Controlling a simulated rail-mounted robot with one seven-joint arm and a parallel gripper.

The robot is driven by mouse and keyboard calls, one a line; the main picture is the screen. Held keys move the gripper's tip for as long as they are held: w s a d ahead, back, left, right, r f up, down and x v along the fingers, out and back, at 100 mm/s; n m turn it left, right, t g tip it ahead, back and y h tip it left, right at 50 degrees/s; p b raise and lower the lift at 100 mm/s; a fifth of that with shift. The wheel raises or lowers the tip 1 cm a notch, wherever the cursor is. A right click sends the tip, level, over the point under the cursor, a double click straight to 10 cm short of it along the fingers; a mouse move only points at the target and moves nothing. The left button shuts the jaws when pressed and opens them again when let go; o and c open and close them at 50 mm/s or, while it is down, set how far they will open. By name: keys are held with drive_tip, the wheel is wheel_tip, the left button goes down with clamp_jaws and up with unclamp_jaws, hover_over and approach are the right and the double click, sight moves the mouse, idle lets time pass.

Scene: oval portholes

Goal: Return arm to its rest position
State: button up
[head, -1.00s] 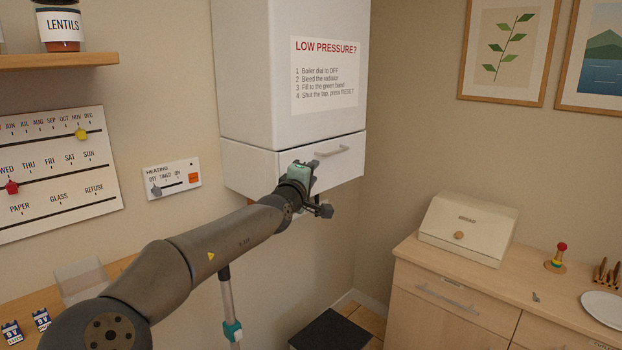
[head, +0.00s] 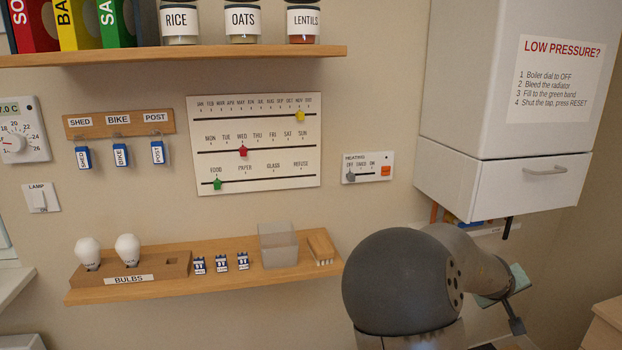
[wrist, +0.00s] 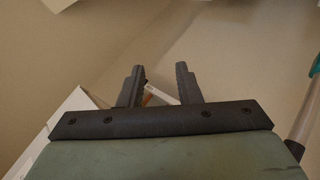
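My gripper (wrist: 160,82) shows in the wrist view with its two dark fingers apart and nothing held between them. In the head view my arm is folded at the lower right, its big rounded joint in front. The teal-cased hand (head: 516,281) is below the white boiler cabinet (head: 505,187), in front of the wall.
A wooden shelf (head: 178,283) with bulbs, small batteries and a clear box is left of my arm. The wall holds a calendar board (head: 255,135), a heating panel (head: 368,168) and key hooks (head: 118,123). A counter corner (head: 606,325) is at the lower right.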

drive_tip(key=s+a+f+m+g+y, duration=0.1)
drive_tip(key=s+a+f+y, duration=0.25)
drive_tip(key=a, duration=0.55)
drive_tip(key=s+a+f+g+y, duration=0.1)
drive_tip(key=s+a+f+y, duration=0.25)
drive_tip(key=a, duration=0.45)
drive_tip(key=s+a+r+g, duration=0.1)
drive_tip(key=s+a, duration=0.6)
drive_tip(key=s, duration=0.3)
drive_tip(key=s+a+r+n+g+y, duration=0.1)
drive_tip(key=s+a+r+g, duration=0.1)
drive_tip(key=s+a, duration=0.6)
drive_tip(key=shift+s+y, duration=0.3)
drive_tip(key=shift+s, duration=0.55)
